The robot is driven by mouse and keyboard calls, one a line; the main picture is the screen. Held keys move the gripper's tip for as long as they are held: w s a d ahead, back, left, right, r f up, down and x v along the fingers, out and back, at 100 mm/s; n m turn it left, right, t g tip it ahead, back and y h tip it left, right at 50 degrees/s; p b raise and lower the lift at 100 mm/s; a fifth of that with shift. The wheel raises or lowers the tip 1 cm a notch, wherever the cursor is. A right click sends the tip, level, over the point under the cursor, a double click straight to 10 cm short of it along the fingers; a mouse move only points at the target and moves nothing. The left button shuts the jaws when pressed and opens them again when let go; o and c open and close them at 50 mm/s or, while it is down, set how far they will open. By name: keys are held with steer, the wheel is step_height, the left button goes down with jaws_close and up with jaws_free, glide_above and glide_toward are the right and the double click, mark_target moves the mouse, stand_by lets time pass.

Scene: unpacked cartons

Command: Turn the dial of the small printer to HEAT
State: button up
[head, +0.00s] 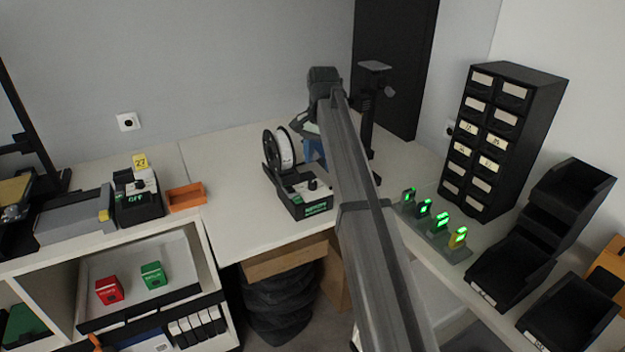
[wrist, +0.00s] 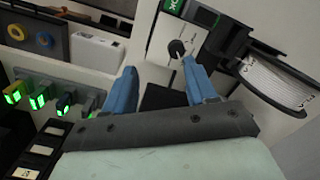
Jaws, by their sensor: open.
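A black and white device with a white filament spool, which seems to be the small printer (head: 308,197), stands on the white worktop. Its dark round dial (head: 312,184) is on the light top panel, above a green lit display whose text I cannot read. The dial also shows in the wrist view (wrist: 176,49), close to the tip of the right blue finger. My gripper (wrist: 158,67) is open and empty, and the dial is not between its fingers. In the head view my gripper (head: 313,149) is partly hidden by my arm, just behind and right of the printer.
Another device (head: 137,205) with a display reading OFF and a yellow 27 tag stands at left, beside an orange tray (head: 186,197). Several green-lit units (head: 442,222), a black drawer cabinet (head: 502,135) and black bins (head: 545,235) are at right. The worktop left of the printer is clear.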

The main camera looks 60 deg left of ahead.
step_height(320, 180, up, 5)
glide_above(313, 182)
steer(key=shift+t, duration=0.3)
step_height(313, 182, down, 14)
steer(key=shift+r, duration=0.1)
steer(key=shift+c, duration=0.2)
jaws_close()
stand_by(0.4)
